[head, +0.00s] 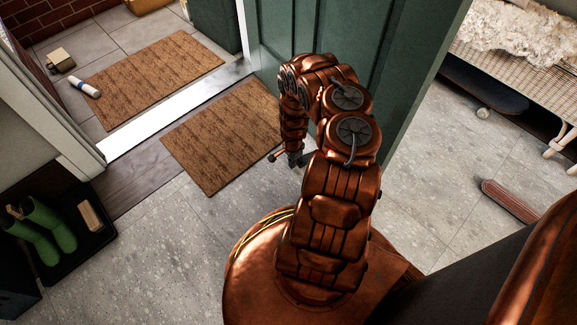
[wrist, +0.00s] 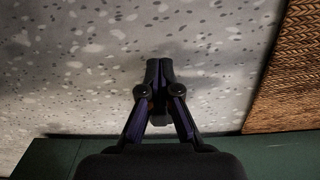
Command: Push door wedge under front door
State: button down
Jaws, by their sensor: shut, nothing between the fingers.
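The green front door (head: 400,75) stands open, and its lower edge crosses the bottom of the wrist view (wrist: 70,155). My gripper (head: 293,160) is low by the door, just right of the inner doormat, mostly hidden by my arm in the head view. In the wrist view its fingers (wrist: 159,66) are together and empty over the speckled floor, with the door's face behind them. I cannot clearly make out a door wedge in either view. A small brownish patch shows between the finger links, too dark to name.
The inner doormat (head: 215,140) lies beside my gripper; another mat (head: 155,75) lies beyond the pale threshold (head: 180,108). A boot tray (head: 75,265) with green boots (head: 50,225) is at left. A bench (head: 520,70) and reddish-brown bar (head: 510,201) are at right. Tiles between are clear.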

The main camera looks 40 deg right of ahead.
jog(key=shift+s+d, duration=0.1)
jog(key=shift+d, duration=0.35)
